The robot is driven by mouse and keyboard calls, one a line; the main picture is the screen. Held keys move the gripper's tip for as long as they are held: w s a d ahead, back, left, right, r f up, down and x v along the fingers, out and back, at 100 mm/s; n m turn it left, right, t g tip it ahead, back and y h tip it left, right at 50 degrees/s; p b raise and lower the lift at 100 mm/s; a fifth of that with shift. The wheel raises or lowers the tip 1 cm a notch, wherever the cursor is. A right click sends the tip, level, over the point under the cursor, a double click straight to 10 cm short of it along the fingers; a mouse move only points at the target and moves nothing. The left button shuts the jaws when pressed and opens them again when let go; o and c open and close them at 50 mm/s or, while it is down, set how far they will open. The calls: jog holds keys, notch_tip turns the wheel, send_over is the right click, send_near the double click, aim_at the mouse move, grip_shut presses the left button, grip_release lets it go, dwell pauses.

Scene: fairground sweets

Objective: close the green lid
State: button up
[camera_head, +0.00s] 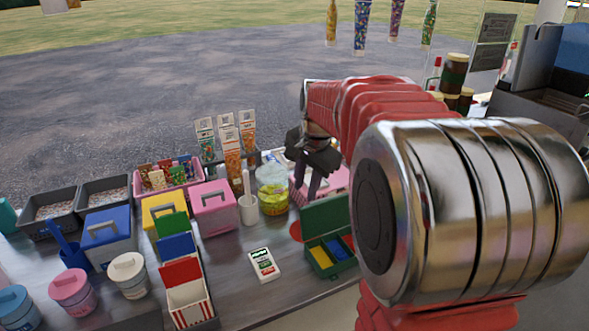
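A small green box (314,267) stands on the counter, right of centre, with blue and yellow pieces inside. Its green lid (325,216) stands raised at the back of the box, open. My gripper (307,191) points down above and behind the lid, apart from it as far as I can tell. Its two dark fingers are spread with a gap between them, and I see nothing held. My red arm comes in from the right and hides what lies right of the box.
A white card (264,265) lies left of the box. A white cup (248,209) and a clear jar with yellow contents (272,190) stand behind. Bare counter shows in front of the card.

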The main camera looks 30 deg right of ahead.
jog(key=w+d+f+m, duration=0.4)
jog(key=d, duration=0.4)
jog(key=shift+d+f+g, duration=0.2)
jog(key=shift+g, duration=0.2)
jog(key=shift+f, duration=0.15)
